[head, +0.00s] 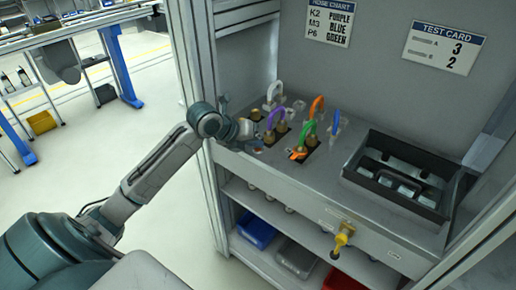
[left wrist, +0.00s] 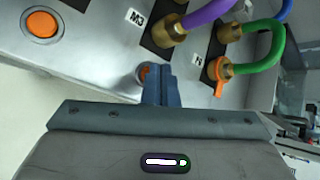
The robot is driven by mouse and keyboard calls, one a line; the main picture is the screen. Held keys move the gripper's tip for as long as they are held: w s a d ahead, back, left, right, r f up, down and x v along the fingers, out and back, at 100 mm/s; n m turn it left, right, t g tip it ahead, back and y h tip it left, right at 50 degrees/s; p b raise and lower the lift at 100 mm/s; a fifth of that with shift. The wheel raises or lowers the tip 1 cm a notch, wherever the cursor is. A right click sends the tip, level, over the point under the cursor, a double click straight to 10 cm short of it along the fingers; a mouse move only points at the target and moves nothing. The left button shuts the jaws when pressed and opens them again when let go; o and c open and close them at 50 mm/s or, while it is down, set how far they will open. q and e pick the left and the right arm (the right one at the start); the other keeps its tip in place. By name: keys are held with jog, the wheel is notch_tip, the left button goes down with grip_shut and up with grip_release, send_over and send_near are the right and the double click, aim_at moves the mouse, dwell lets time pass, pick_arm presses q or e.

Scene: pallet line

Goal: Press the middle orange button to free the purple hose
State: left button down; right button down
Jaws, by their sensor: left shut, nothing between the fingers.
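My left gripper (head: 247,129) is shut and empty at the left part of the grey hose panel. In the left wrist view its closed fingers (left wrist: 161,82) point at an orange button (left wrist: 142,71), which they partly cover; I cannot tell whether they touch it. Another orange button (left wrist: 43,25) in a round metal ring sits clear at upper left. The purple hose (head: 276,114) arches over the panel; in the left wrist view the purple hose (left wrist: 207,12) ends in a brass fitting (left wrist: 169,30) beside the M3 label. My right gripper is not in view.
A green hose (head: 308,131) has an orange piece at its fitting. Orange (head: 318,104), blue (head: 336,122) and white (head: 273,90) hoses stand nearby. A dark tray (head: 368,180) lies right of them. A hose chart (head: 331,22) and test card (head: 442,49) hang behind.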

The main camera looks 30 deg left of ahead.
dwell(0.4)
pick_arm(q)
jog(key=shift+r+p, duration=0.65)
jog(key=shift+r, duration=0.1)
notch_tip(320, 180, up, 5)
jog(key=p, duration=0.4)
dwell(0.7)
